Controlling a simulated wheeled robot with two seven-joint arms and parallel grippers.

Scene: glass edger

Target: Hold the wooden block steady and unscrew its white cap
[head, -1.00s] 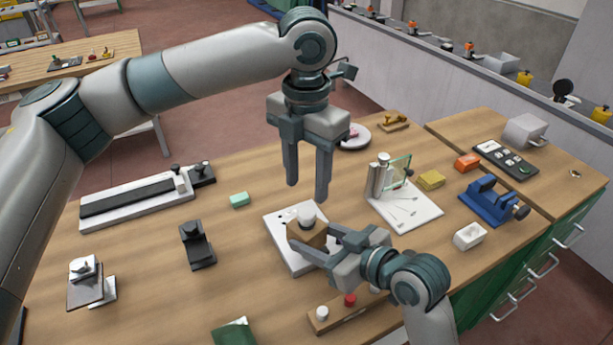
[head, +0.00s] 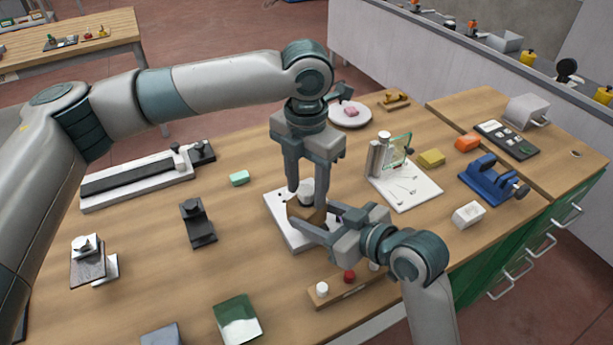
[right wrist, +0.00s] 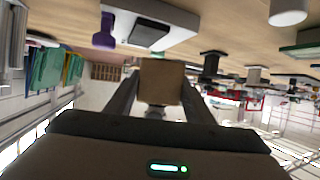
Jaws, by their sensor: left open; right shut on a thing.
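The wooden block (head: 303,214) sits over the white base plate (head: 283,230) in the middle of the table. My right gripper (head: 312,222) is shut on the block from the right; the block also shows between its fingers in the right wrist view (right wrist: 162,82). The white cap (head: 306,190) is on top of the block. My left gripper (head: 307,188) points down with its open fingers on either side of the cap. Whether the fingers touch the cap cannot be told, and they partly hide it.
A white stand with a glass pane (head: 410,192) and a blue vise (head: 492,182) stand to the right. A black stand (head: 198,224) and a green block (head: 239,178) are to the left. A wooden strip with knobs (head: 345,290) lies in front.

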